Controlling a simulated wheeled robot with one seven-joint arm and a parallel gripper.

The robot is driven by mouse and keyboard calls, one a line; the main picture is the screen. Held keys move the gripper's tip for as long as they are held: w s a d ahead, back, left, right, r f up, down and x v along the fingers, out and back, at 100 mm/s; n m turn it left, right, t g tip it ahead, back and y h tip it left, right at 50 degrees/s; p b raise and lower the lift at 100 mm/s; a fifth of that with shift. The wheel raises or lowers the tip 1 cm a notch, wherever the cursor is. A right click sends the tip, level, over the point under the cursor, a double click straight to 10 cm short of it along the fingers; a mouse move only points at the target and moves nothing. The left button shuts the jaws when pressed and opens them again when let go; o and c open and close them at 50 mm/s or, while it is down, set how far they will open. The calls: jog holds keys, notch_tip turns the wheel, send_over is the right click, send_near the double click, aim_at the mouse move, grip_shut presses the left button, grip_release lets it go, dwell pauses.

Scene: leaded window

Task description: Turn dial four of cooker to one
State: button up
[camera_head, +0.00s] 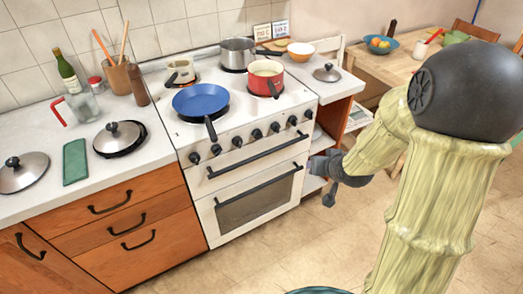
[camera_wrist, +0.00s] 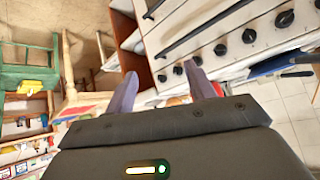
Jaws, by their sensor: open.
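The white cooker (camera_head: 250,165) stands at the centre of the head view, with a row of black dials along its front panel above a long handle. The fourth dial from the left (camera_head: 257,133) is near the middle of the row; its pointer setting is too small to read. The dial row also shows in the wrist view, turned around, with one dial (camera_wrist: 220,49) beyond the right finger. My gripper (camera_head: 328,183) is right of the cooker, in front of the open shelves, apart from the dials. Its two fingers (camera_wrist: 160,75) are spread and empty.
A blue pan (camera_head: 201,99), a red pot (camera_head: 266,72) and a steel pot (camera_head: 238,50) stand on the hob. The blue pan's handle hangs over the front edge above the dials. Orange drawers (camera_head: 130,220) are to the left. The floor before the cooker (camera_head: 270,245) is clear.

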aim_at(258, 135)
jog(key=w+a+f+t+y+b, duration=0.5)
jog(key=w+a+f+y+b, duration=0.2)
jog(key=f+y+b, duration=0.2)
jog(key=shift+w+a+f+m+y+b, duration=0.35)
jog(key=shift+f+b, duration=0.25)
jog(key=shift+b, duration=0.35)
jog(key=x, duration=1.7)
jog(key=shift+w+a+r, duration=0.1)
jog(key=shift+w+r, duration=0.1)
jog(key=shift+c, duration=0.4)
jog(key=c, duration=0.9)
jog(key=shift+o, duration=0.2)
jog(key=shift+b, duration=0.3)
